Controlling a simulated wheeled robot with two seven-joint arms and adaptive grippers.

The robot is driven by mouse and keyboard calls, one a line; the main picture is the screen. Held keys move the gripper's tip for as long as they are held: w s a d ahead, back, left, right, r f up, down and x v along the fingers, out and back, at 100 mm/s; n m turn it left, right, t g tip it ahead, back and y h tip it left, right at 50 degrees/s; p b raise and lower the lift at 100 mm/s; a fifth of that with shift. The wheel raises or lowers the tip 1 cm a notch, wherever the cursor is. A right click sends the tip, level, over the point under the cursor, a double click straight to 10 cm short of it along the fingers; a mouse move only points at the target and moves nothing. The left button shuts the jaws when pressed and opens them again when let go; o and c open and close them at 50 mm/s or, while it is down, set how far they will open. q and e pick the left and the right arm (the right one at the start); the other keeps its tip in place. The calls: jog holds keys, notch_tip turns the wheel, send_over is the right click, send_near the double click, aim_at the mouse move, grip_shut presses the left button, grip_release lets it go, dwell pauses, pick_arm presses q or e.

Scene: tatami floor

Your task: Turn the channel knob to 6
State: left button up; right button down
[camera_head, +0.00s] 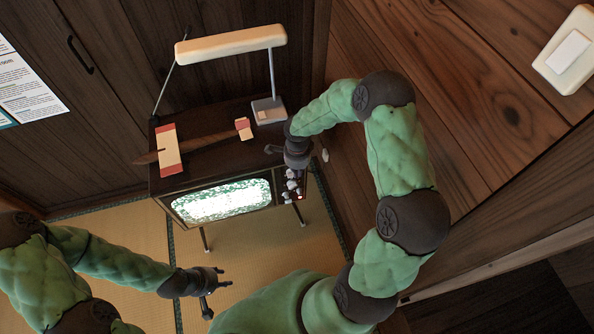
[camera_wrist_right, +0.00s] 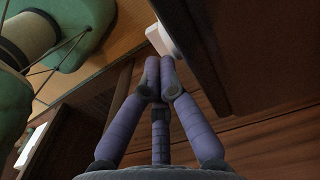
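The television (camera_head: 160,185) is a dark wooden set with a lit, noisy screen (camera_head: 222,200). Its control panel at the right of the screen holds several small pale knobs (camera_head: 292,184) and a red light. I cannot tell which one is the channel knob or read its number. My right gripper (camera_head: 290,152) is at the top right of the television, just above the knobs. In the right wrist view its purple fingers (camera_wrist_right: 160,80) meet at the tips, with nothing visible between them. My left gripper (camera_head: 212,288) is low in front of the television, fingers spread and empty.
A wooden wall (camera_head: 470,100) stands close on the right. A white block (camera_wrist_right: 165,40) lies past my right fingertips. Tatami floor (camera_head: 130,240) is open at the front left.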

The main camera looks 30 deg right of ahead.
jog(key=shift+d+f+y+p, duration=0.1)
jog(key=shift+d+y+p, duration=0.1)
jog(key=shift+y+p, duration=0.55)
jog(key=shift+s+d+f, duration=0.1)
jog(key=shift+d, duration=0.05)
dwell(0.4)
jog(key=shift+s+d+f+b, duration=0.1)
jog(key=shift+d+f+b, duration=0.4)
jog(key=shift+d+f, duration=0.15)
dwell(1.2)
jog(key=shift+a+r, duration=0.1)
jog(key=shift+a, duration=0.15)
dwell(1.3)
